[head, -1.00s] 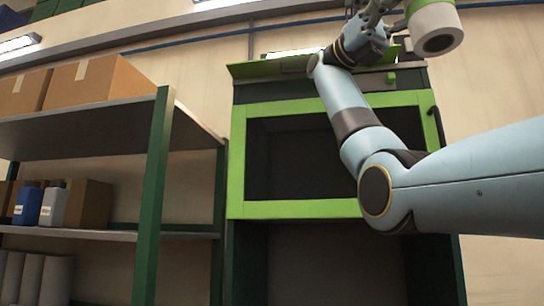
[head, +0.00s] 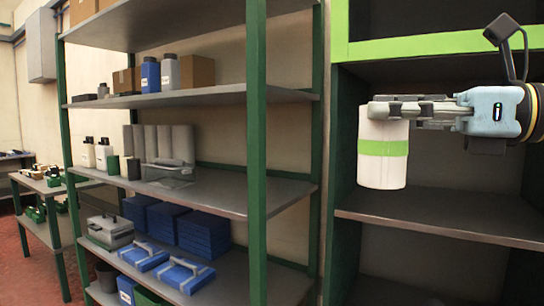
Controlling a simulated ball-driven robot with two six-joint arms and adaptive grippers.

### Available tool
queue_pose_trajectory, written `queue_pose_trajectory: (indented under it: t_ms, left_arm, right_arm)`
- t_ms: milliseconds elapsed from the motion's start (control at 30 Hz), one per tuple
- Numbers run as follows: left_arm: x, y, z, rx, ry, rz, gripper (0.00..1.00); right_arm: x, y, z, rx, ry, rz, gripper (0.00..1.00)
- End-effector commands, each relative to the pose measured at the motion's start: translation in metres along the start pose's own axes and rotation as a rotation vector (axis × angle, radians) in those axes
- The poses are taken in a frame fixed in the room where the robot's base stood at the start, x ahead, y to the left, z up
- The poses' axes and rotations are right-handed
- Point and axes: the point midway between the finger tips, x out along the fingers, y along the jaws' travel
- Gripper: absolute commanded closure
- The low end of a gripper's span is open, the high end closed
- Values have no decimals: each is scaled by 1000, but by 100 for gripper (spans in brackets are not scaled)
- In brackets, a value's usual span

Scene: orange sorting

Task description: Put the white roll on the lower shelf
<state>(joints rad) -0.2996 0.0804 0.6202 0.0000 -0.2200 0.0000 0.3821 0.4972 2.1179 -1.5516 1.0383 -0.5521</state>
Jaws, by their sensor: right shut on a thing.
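The white roll (head: 382,172) with a green band hangs upright in my right gripper (head: 388,110). The gripper comes in from the right and its fingers are shut on the top of the roll. The roll is in front of the green-framed cabinet, above the level of its grey shelf board (head: 450,218) in the picture. I cannot tell whether the roll is inside the cabinet opening. No contact with the board shows. The bare part of that board runs to the right. My left gripper is not in view.
A green-posted rack (head: 257,150) stands at the left, holding boxes, bottles, several grey rolls (head: 180,145) and blue cases (head: 205,235). A dark cabinet side post (head: 342,200) is close left of the roll. A low table (head: 45,185) stands far left.

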Motion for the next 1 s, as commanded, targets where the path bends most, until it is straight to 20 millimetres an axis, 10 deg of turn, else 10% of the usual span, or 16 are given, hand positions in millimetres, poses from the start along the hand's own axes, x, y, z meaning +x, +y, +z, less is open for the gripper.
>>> queue_pose_trajectory:
  t_ms: [200,400,1000]
  left_arm:
    - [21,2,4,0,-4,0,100]
    - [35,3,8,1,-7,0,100]
    - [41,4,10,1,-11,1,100]
  right_arm:
    - [-19,-1,-114,13,4,-317,80]
    - [-50,8,-186,9,5,-513,80]
    - [-70,18,-215,4,-1,-598,80]
